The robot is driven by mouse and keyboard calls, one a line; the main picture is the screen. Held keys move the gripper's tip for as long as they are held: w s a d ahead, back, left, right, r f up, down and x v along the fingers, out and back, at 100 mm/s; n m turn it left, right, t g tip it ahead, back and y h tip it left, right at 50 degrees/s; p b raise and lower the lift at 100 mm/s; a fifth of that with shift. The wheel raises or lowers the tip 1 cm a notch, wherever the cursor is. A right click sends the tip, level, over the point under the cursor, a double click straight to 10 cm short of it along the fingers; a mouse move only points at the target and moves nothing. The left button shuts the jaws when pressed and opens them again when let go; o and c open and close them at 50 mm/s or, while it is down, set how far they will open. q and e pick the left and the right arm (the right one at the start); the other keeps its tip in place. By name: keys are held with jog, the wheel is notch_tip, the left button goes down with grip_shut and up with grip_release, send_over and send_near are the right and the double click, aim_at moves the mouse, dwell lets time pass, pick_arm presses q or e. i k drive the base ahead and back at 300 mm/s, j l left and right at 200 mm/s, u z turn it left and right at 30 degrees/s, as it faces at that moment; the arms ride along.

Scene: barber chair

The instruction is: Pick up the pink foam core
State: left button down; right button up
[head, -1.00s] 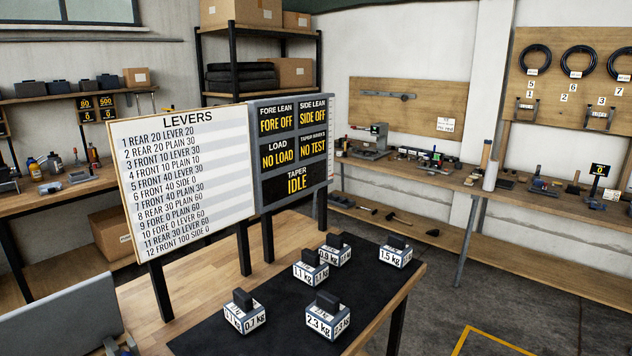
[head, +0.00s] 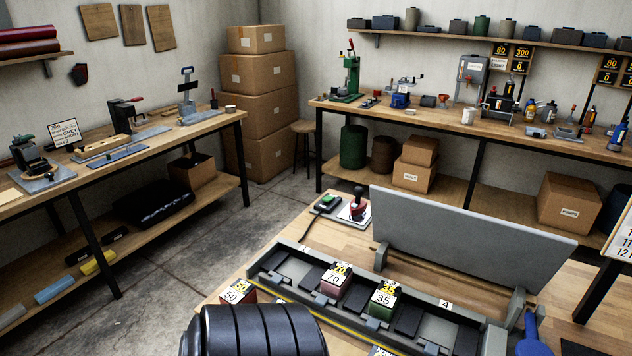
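I do not see a thing that is clearly the pink foam core. A dark reddish-pink block (head: 335,281) marked 70 sits in the long grey slotted tray (head: 262,265) on the near table. A red block (head: 238,291) marked 50 stands at the tray's left end, partly hidden by a black ribbed cylinder, likely part of my arm. A green block (head: 383,299) marked 35 sits in the tray too. Yellow (head: 98,263), blue (head: 55,290) and grey (head: 11,316) rolls lie on the left bench's lower shelf. Neither gripper is in view.
A grey upright panel (head: 465,232) stands behind the tray. A small plate with a red-knobbed device (head: 357,205) is at the table's back left. The left bench (head: 215,128) and back bench (head: 400,118) hold tools. Open floor (head: 190,235) lies between.

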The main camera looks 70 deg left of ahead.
aim_at(337, 280)
jog(key=u, duration=2.15)
jog(key=j+z, duration=0.15)
jog(key=j, duration=0.9)
